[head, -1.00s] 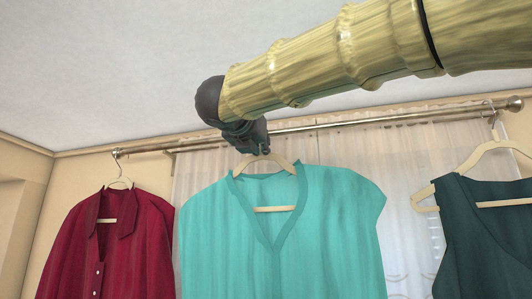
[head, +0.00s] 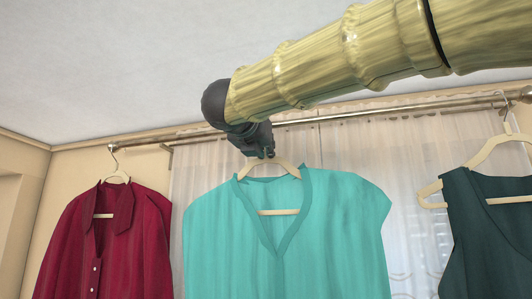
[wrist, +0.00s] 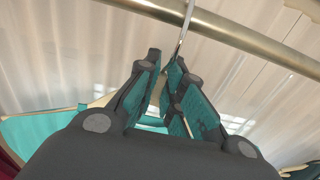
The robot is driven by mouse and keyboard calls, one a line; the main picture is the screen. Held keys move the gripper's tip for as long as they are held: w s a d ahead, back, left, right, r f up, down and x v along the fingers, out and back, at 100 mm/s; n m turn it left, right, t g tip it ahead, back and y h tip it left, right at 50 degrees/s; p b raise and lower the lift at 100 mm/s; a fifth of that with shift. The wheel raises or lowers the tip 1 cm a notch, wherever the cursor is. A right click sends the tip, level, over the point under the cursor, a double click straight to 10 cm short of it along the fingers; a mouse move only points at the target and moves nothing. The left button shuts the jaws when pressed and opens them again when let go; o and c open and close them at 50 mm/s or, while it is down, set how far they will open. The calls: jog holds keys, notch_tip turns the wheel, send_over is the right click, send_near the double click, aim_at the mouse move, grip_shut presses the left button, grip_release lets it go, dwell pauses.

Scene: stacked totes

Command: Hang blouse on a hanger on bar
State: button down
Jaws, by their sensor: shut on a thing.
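A turquoise blouse (head: 330,235) hangs on a cream hanger (head: 285,167) in the middle of the head view. My gripper (head: 262,158) is above it, shut on the top of the hanger near the base of its hook. In the wrist view my gripper (wrist: 166,88) has its fingers around the hanger's neck. The thin metal hook (wrist: 186,25) rises from between the fingers up to the metal bar (wrist: 240,38). The bar (head: 400,116) runs behind my gripper in the head view. I cannot tell whether the hook rests on the bar.
A dark red shirt (head: 115,240) hangs from the bar at the left. A dark green sleeveless top (head: 490,230) hangs on a hanger at the right. A sheer white curtain (head: 400,160) is behind the bar. Bar on both sides of the blouse is free.

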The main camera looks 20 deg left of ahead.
jog(key=c, duration=1.5)
grip_release()
jog(key=shift+w+f, duration=0.1)
jog(key=shift+c, duration=0.2)
jog(key=shift+s+f+b, duration=0.3)
jog(key=shift+s+f, duration=0.05)
jog(key=shift+s, duration=0.05)
jog(key=s+b, duration=0.4)
jog(key=s, duration=0.6)
jog(key=shift+r+b, duration=0.3)
jog(key=shift+b, duration=0.1)
jog(key=shift+s, duration=0.1)
